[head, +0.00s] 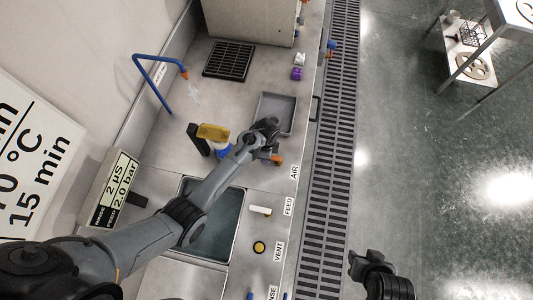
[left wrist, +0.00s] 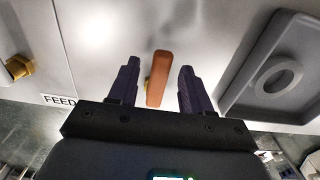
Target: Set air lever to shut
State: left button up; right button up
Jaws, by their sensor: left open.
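The air lever is an orange handle (head: 277,160) beside the AIR label (head: 294,172) on the steel bench in the head view. In the left wrist view the orange lever (left wrist: 158,78) stands between my two dark fingers, with a gap on each side. My left gripper (left wrist: 155,85) is open and straddles it without visible contact. In the head view my left gripper (head: 270,154) is small and partly hidden by its own wrist. My right gripper (head: 363,262) hangs over the floor at lower right, away from the bench; its finger gap is unclear.
A white FEED lever (head: 260,210) and a yellow VENT knob (head: 259,247) sit along the bench front. A grey tray (head: 262,112) lies close behind my left wrist. A sink (head: 226,229) is below the forearm. A yellow-topped fixture (head: 212,132) stands left.

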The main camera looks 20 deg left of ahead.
pick_arm(q)
grip_shut()
dwell(0.3)
